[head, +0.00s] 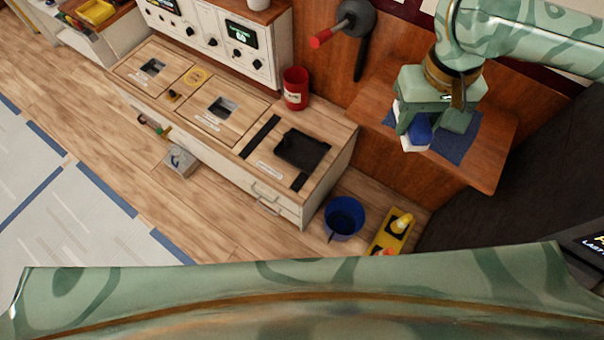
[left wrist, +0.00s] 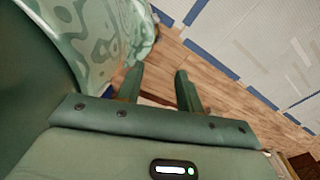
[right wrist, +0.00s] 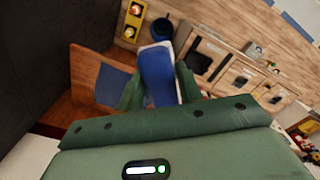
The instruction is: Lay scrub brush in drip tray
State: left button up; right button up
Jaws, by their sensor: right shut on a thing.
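The scrub brush (head: 419,133), blue with white, is between the fingers of my right gripper (head: 428,128), which is shut on it. It is above the wooden side shelf with the blue mat. In the right wrist view the blue brush body (right wrist: 157,78) sticks out past the fingers. The drip tray appears to be the black shallow tray (head: 302,149) on the counter's right end, empty, well left of the right gripper. My left gripper (left wrist: 158,80) shows only in the left wrist view, its fingers apart with nothing between them, above the floor.
A blue mat (head: 458,140) lies on the wooden shelf (head: 493,160). A red cup (head: 296,88) stands at the counter's back edge. A blue bucket (head: 343,217) and a yellow caddy (head: 390,233) stand on the floor.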

aim_at(306, 155)
jog(key=k+z, duration=0.25)
jog(key=z, duration=0.15)
jog(key=k+l+z, duration=0.1)
jog(key=z, duration=0.3)
jog(key=k+l+z, duration=0.2)
jog(key=k+z, duration=0.2)
jog(key=i+j, duration=0.15)
jog(key=j, duration=0.35)
jog(key=i+j+z, duration=0.1)
jog(key=j, duration=0.4)
jog(key=i+j+z, duration=0.1)
jog(key=j, duration=0.4)
jog(key=i+j, duration=0.15)
jog(key=j, duration=0.35)
jog(key=i+j+z, duration=0.1)
jog(key=j, duration=0.9)
jog(key=i+j, duration=0.15)
jog(key=j, duration=0.85)
jog(key=i, duration=0.05)
